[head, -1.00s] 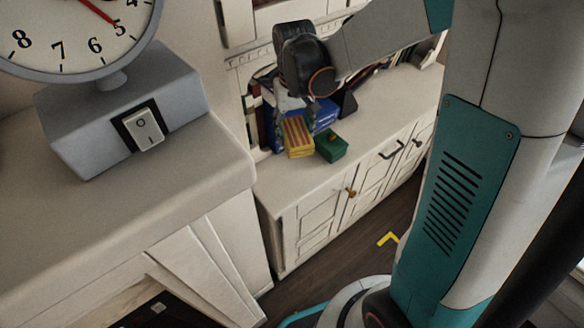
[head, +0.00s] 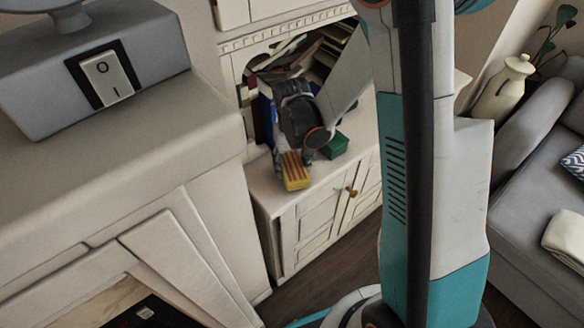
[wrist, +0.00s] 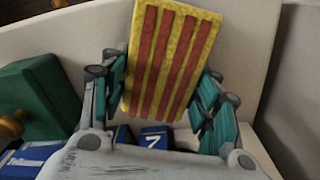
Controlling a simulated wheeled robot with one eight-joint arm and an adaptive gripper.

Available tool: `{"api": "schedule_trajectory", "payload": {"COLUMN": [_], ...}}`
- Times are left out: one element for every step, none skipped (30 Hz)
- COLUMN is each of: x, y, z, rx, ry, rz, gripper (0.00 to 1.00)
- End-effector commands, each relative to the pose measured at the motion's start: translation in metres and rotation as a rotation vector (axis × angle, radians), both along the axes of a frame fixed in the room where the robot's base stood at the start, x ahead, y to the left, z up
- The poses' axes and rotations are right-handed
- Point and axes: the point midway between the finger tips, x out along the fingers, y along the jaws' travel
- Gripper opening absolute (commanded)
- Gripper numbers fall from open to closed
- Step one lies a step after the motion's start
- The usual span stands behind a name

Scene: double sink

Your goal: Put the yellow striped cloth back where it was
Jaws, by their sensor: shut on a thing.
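The yellow striped cloth (head: 294,172) looks like a stiff yellow block with red stripes. My gripper (head: 291,158) is shut on it at the front left edge of the low white cabinet top. In the wrist view the cloth (wrist: 170,55) stands upright between the two teal fingers of my gripper (wrist: 164,82). Whether its lower end touches the cabinet top cannot be told.
A green box (head: 335,145) stands on the white cabinet (head: 310,215), right of the cloth; in the wrist view it shows a gold knob. Blue boxes (wrist: 154,138) lie beyond my gripper. Books fill the niche behind. A counter with a grey scale (head: 100,70) is at left, a sofa (head: 530,170) at right.

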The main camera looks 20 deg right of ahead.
Motion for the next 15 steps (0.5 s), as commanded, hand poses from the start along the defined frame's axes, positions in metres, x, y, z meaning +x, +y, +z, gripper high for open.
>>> {"api": "schedule_trajectory", "payload": {"x": [0.0001, -0.0001, -0.0002, -0.0003, -0.0004, -0.0004, -0.0003, -0.0003, -0.0003, -0.0003, -0.0003, -0.0002, -0.0002, -0.0002, -0.0002], "y": [0.0, 0.0001, 0.0, 0.0, 0.0, 0.0, 0.0, 0.0, 0.0, 0.0, 0.0, 0.0, 0.0, -0.0001, 0.0], "z": [-0.0072, -0.0082, -0.0083, -0.0078, -0.0073, -0.007, -0.0069, -0.0069, -0.0071, -0.0078, -0.0088, -0.0103, -0.0113, -0.0107, -0.0101], "rx": [0.0, 0.0, 0.0, 0.0, 0.0, 0.0, 0.0, 0.0, 0.0, 0.0, 0.0, 0.0, 0.0, 0.0, 0.0], "ry": [0.0, 0.0, 0.0, 0.0, 0.0, 0.0, 0.0, 0.0, 0.0, 0.0, 0.0, 0.0, 0.0, 0.0, 0.0], "rz": [0.0, 0.0, 0.0, 0.0, 0.0, 0.0, 0.0, 0.0, 0.0, 0.0, 0.0, 0.0, 0.0, 0.0, 0.0], "gripper": [0.34, 0.34, 0.34, 0.34, 0.34, 0.34, 0.34, 0.34, 0.34, 0.34, 0.34, 0.34, 0.34, 0.6, 0.69]}}
